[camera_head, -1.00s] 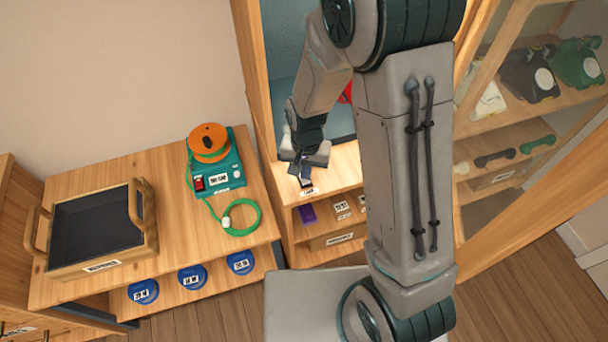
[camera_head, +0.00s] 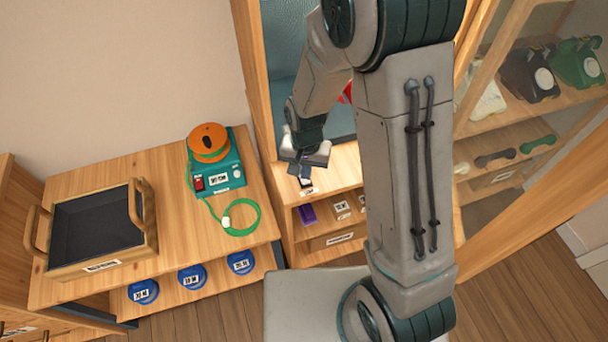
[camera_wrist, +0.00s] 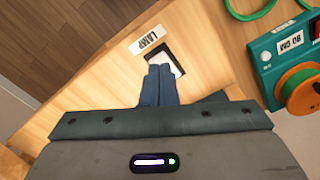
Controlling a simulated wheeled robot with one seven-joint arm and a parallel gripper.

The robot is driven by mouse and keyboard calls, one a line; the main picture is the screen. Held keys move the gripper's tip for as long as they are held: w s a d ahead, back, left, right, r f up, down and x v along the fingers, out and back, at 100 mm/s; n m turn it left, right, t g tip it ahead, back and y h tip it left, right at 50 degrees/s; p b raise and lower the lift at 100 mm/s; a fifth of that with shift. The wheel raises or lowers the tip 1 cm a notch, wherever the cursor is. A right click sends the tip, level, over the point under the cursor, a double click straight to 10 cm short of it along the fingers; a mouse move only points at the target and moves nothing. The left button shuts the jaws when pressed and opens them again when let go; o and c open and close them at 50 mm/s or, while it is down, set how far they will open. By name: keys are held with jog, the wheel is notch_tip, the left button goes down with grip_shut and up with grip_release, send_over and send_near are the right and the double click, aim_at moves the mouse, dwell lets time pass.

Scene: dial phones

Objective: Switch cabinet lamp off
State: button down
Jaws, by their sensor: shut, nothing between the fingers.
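The lamp switch (camera_wrist: 178,68) is a white rocker in a dark frame on the wooden cabinet ledge. A label reading LAMP (camera_wrist: 150,39) is beside it. In the wrist view, my gripper (camera_wrist: 160,70) is shut and empty, its fingertips at the switch and covering part of it; I cannot tell whether they touch or how the rocker is tilted. In the head view, my gripper (camera_head: 305,180) is low at the front edge of the cabinet's ledge (camera_head: 345,165). The lamp itself is not visible.
On the left table, a teal device (camera_head: 220,177) carries an orange spool (camera_head: 208,140) with green cord, beside a dark-bottomed wooden tray (camera_head: 95,225). Several blue discs (camera_head: 192,277) are below. A glass-fronted cabinet at the right holds telephones (camera_head: 530,75). My arm hides part of the middle cabinet.

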jog(key=shift+f+b, duration=0.7)
jog(key=shift+f, duration=0.15)
jog(key=shift+r, duration=0.1)
dwell(0.3)
jog(key=shift+r+p, duration=2.5)
jog(key=shift+r, duration=0.95)
jog(key=s+d+r+n+t, duration=0.1)
jog(key=s+d+r, duration=0.5)
jog(key=r, duration=0.4)
jog(key=s+d+r+n+t, duration=0.1)
jog(key=s+d+r+t, duration=0.1)
jog(key=s+d+r, duration=0.4)
notch_tip(320, 180, up, 5)
jog(key=shift+s+f+n, duration=0.1)
jog(key=shift+s+n, duration=0.3)
